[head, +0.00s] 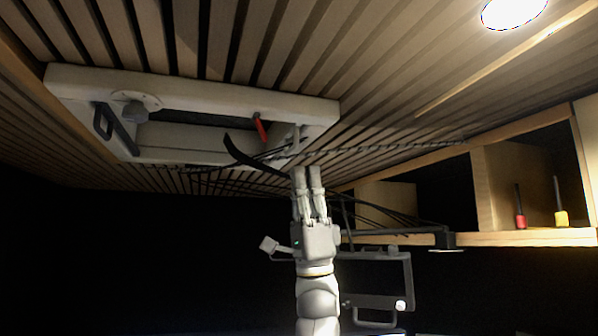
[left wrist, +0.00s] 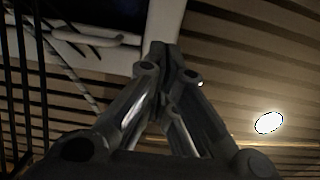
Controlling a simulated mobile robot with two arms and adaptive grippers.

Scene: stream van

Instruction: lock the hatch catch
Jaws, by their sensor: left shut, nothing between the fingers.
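The roof hatch has a pale frame (head: 75,82) set in the slatted ceiling, with a dark opening and a panel within it. A small red lever (head: 262,128), perhaps the catch, hangs at its right side. A grey knob (head: 134,111) and a black handle (head: 104,122) are at its left. My left gripper (head: 306,170) points up, shut and empty, below and right of the red lever and apart from it in the picture. In the left wrist view its fingertips (left wrist: 160,50) meet in front of the pale frame (left wrist: 165,18). My right gripper is not in view.
Dark cables and a black strap (head: 250,160) hang across the hatch's lower right, close to my left fingertips. A wooden shelf (head: 530,238) at the right holds a red-handled tool (head: 520,220) and a yellow-handled one (head: 561,217). A ceiling lamp (head: 513,11) is lit.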

